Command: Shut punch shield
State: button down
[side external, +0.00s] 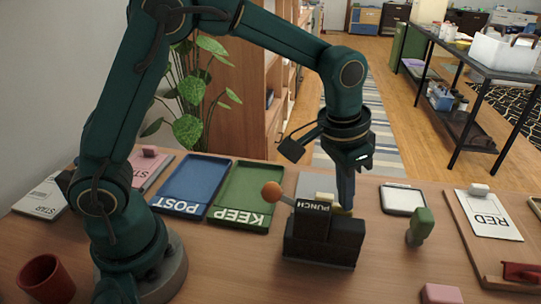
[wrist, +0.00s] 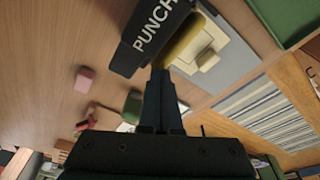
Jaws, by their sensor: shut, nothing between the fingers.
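The dark punch (side external: 322,243) stands on the table, with its PUNCH label (side external: 313,206) on the upper part; the label also shows in the wrist view (wrist: 153,30). An arm with an orange ball knob (side external: 272,190) sticks out at its left. A yellow part (wrist: 180,40), possibly the shield, sits along the punch's far side; only a sliver shows in the side view. Its exact angle is hidden. My gripper (side external: 346,203) points down, shut and empty, just behind the punch. In the wrist view its fingertips (wrist: 160,73) are close to the yellow part; contact cannot be told.
Blue POST tray (side external: 192,186) and green KEEP tray (side external: 247,196) lie left of the punch. A pink block (side external: 440,294) is in front. Table between is clear.

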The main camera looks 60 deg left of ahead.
notch_tip(320, 180, up, 9)
dwell(1.0)
